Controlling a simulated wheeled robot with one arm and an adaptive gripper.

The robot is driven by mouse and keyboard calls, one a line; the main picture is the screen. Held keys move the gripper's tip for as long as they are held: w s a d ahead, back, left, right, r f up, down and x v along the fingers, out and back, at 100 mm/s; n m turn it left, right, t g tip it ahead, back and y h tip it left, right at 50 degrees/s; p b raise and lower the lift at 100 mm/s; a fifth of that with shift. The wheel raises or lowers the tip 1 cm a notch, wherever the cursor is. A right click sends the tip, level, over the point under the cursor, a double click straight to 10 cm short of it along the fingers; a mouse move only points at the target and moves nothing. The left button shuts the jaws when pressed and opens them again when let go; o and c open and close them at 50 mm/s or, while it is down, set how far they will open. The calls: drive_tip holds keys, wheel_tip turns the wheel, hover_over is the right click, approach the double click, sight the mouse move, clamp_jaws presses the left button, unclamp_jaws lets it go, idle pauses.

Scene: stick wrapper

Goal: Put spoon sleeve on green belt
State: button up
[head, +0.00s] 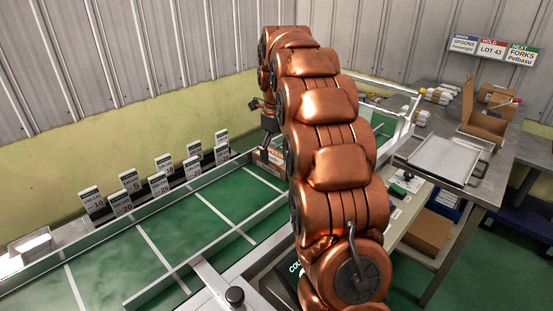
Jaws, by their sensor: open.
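The green belt (205,223) runs diagonally across the left and middle, divided by white lines. My gripper (265,147) is small and dark at the far end of my copper arm, which hides part of it. It is open and points down over the far part of the belt. A brown and white pack (269,160), perhaps a spoon sleeve, is just below the fingers at the belt. I cannot tell whether the fingers touch it. Several similar white and brown sleeves (437,96) lie on the grey table at the back right.
Number cards (128,181) stand along the belt's far edge. The grey table (498,165) holds an open cardboard box (482,125) and a metal tray (445,158). A sign reading spoons (465,45) hangs on the wall. The belt's near left sections are bare. My arm hides the middle.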

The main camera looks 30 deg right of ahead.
sight(277, 157)
wheel_tip(277, 157, up, 7)
drive_tip(key=shift+f+b, duration=0.1)
drive_tip(key=shift+b, duration=0.25)
wheel_tip(277, 157, up, 3)
drive_tip(key=shift+f+p, duration=0.1)
drive_tip(key=shift+p, duration=1.1)
drive_tip(key=shift+s+a, duration=0.1)
